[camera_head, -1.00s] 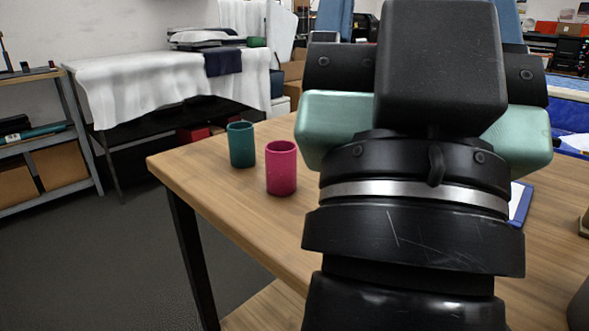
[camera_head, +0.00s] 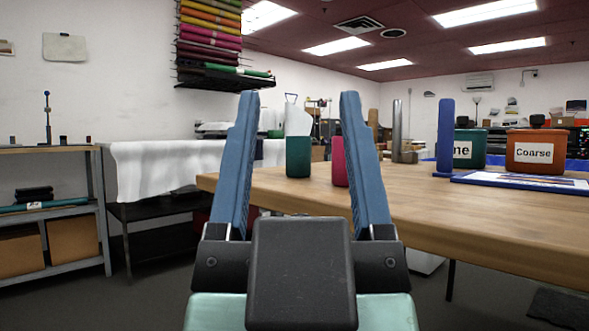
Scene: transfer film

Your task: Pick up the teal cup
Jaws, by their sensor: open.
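The teal cup (camera_head: 298,157) stands upright near the far left end of the wooden table (camera_head: 450,205). A pink cup (camera_head: 339,161) stands just right of it and is partly hidden behind my right finger. My gripper (camera_head: 295,97) is open and empty, with its two blue fingers pointing up. In the picture, the teal cup shows between the fingers, but it stands beyond them and is not touched.
On the table's right stand a green bin (camera_head: 469,148), an orange bin labelled Coarse (camera_head: 536,151), a blue post (camera_head: 445,137) and a blue-edged board (camera_head: 521,181). A white-draped table (camera_head: 165,167) and a shelf (camera_head: 58,228) stand at the left.

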